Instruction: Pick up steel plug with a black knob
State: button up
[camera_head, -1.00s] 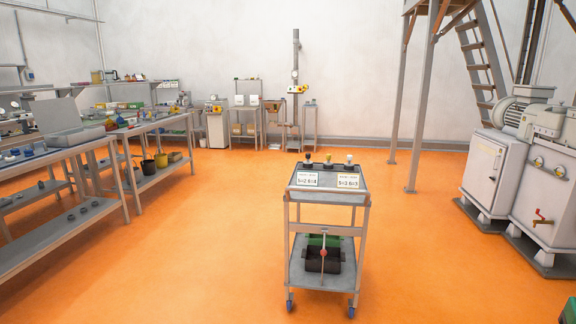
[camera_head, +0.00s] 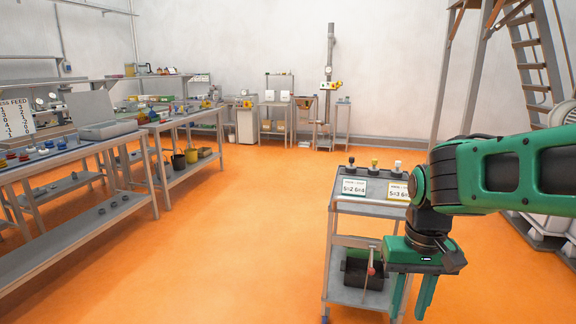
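A small plug with a black knob (camera_head: 351,162) stands upright at the left of a row on top of a grey wheeled cart (camera_head: 331,225). Beside it stand a plug with a yellow knob (camera_head: 374,163) and one with a white knob (camera_head: 398,165). They are too small to make out their metal. My gripper (camera_head: 410,298) hangs at the right, pointing down, with its two green fingers apart and nothing seen between them. It appears in front of the cart's right side, below and right of the plugs in the picture. My green arm covers part of the cart's right side.
Two label cards, one left (camera_head: 353,189) and one right (camera_head: 398,191), stand on the cart's front edge. A long workbench (camera_head: 75,155) runs along the left. Orange floor (camera_head: 230,240) is clear between.

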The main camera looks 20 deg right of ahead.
aim_at(351, 160)
jog(key=u, duration=0.2)
jog(key=i, duration=1.55)
jog(key=z, duration=0.65)
jog(key=i, duration=1.1)
jog(key=z, duration=0.95)
jog(key=i, duration=0.35)
jog(key=u, duration=0.05)
